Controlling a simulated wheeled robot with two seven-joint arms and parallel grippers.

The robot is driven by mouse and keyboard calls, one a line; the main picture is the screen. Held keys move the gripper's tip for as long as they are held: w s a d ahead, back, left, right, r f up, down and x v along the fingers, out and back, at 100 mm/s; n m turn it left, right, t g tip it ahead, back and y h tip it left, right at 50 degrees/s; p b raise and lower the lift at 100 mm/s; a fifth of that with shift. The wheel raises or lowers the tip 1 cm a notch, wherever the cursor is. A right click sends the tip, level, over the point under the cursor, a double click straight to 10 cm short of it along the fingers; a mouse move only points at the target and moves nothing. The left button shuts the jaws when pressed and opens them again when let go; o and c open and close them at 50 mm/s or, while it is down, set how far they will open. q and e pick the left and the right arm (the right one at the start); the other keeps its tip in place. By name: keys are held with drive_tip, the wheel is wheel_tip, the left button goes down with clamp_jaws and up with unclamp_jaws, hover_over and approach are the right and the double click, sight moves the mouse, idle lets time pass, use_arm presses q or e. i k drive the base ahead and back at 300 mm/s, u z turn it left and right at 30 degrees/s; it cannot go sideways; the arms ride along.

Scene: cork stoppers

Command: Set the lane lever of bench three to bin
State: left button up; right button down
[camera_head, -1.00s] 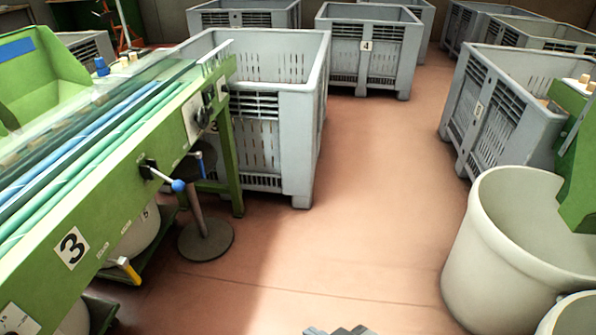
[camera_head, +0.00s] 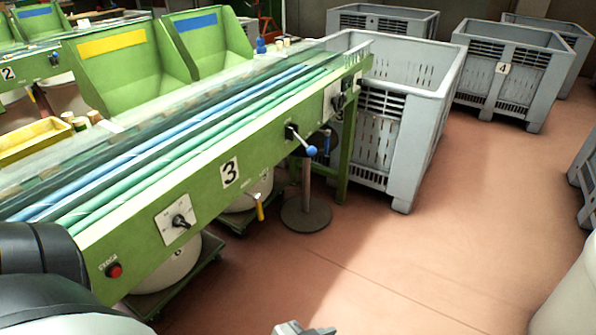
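Bench three is the green bench with a black 3 on a white plate (camera_head: 230,172), running from lower left to upper middle. Its lane lever (camera_head: 299,139) sits on the front side panel, a dark pivot with a metal rod and blue ball knob (camera_head: 311,150). The rod tilts down to the right. Small labels beside it are too small to read. A grey part, seemingly my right gripper (camera_head: 303,329), just shows at the bottom edge, far from the lever; its fingers are mostly cut off. Part of my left arm fills the lower left corner; its gripper is out of view.
A rotary switch (camera_head: 180,220), a red button (camera_head: 114,270) and a yellow handle (camera_head: 260,207) are also on this bench. A grey bin (camera_head: 405,150) stands at its far end. A round-based stand (camera_head: 306,214) is below the lever. Open floor (camera_head: 400,265) lies to the right.

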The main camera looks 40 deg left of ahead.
sight(311, 151)
drive_tip(key=z, duration=0.1)
drive_tip(key=k, duration=0.4)
drive_tip(key=u, duration=1.05)
